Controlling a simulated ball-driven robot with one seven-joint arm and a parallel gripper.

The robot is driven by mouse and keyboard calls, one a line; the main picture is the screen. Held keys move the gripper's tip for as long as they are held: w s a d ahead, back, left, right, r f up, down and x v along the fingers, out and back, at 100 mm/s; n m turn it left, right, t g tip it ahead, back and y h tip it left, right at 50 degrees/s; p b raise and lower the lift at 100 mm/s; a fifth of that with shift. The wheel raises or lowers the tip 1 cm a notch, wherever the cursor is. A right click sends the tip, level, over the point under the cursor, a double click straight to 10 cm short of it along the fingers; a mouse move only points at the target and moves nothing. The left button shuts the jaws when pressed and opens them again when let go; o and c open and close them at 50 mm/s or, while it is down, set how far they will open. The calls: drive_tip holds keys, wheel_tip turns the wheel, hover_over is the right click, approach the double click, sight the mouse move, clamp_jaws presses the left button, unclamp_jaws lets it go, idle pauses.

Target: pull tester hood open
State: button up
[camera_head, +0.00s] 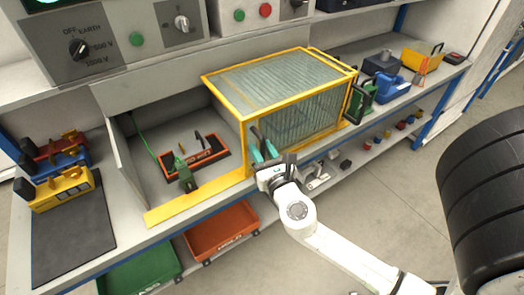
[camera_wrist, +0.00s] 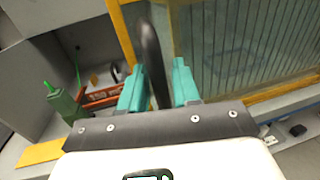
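The tester hood (camera_head: 285,75) is a yellow-framed box with clear ribbed panels on the bench. It stands over the right part of the bay, and the left part is uncovered. A dark upright handle (camera_wrist: 151,50) is at the hood's left front edge in the wrist view. My gripper (camera_head: 264,148) is at that front left corner. Its teal fingers (camera_wrist: 158,85) stand on either side of the handle, apart, with the handle between them. I see no clear sign of them clamping it. The hood's yellow frame (camera_wrist: 128,30) also shows in the wrist view.
An orange tray (camera_head: 221,160) and a green clip (camera_head: 186,180) with a cable lie in the uncovered bay. Bins sit below the bench. Stacked tyres (camera_head: 490,190) stand right; open floor lies between.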

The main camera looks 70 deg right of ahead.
drive_tip(key=shift+o, duration=0.5)
drive_tip(key=shift+s+a, duration=0.2)
drive_tip(key=shift+a, duration=0.05)
drive_tip(key=b+v, duration=0.2)
drive_tip(key=v, duration=0.8)
